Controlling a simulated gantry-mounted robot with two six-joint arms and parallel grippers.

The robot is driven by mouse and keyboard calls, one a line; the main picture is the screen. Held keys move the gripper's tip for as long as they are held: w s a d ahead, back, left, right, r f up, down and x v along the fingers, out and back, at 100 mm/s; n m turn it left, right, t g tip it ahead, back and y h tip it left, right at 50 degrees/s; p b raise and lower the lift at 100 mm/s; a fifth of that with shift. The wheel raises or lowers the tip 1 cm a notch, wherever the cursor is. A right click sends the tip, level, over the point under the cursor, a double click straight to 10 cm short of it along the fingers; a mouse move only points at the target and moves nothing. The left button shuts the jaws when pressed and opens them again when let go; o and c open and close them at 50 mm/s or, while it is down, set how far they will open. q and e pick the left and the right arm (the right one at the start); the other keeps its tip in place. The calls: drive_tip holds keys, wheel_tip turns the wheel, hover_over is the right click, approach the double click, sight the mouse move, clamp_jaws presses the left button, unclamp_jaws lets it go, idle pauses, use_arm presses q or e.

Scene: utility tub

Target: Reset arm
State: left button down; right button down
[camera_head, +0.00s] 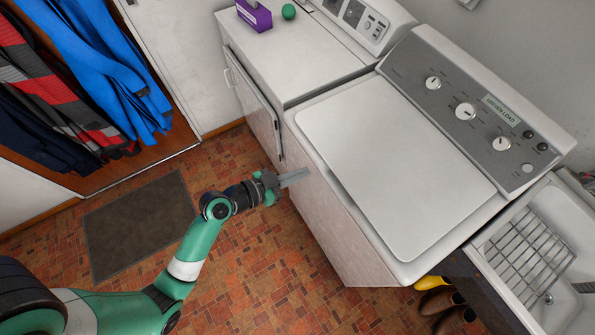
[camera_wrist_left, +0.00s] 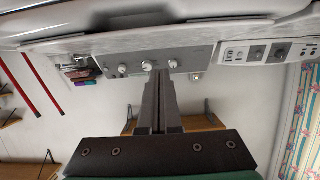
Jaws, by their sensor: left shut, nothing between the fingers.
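My left arm (camera_head: 190,245), green with black joints, reaches in from the lower left in the head view. Its gripper (camera_head: 293,177) is shut and empty, in front of the washer's front face near the gap between the two machines. In the left wrist view the gripper (camera_wrist_left: 160,95) shows as two dark fingers pressed together, pointing toward the machines' control panels. Whether the fingertips touch the washer cannot be told. My right gripper is not in view.
A white washer (camera_head: 395,165) with a closed lid stands beside a white dryer (camera_head: 290,50). A purple box (camera_head: 254,17) and green ball (camera_head: 288,11) sit on the dryer. A sink (camera_head: 550,235) with a wire rack is at right. A dark mat (camera_head: 138,222) and shoes (camera_head: 440,302) lie on the floor.

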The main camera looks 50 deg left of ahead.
use_arm(q)
drive_tip(key=shift+s+r, duration=0.15)
drive_tip(key=shift+s, duration=0.25)
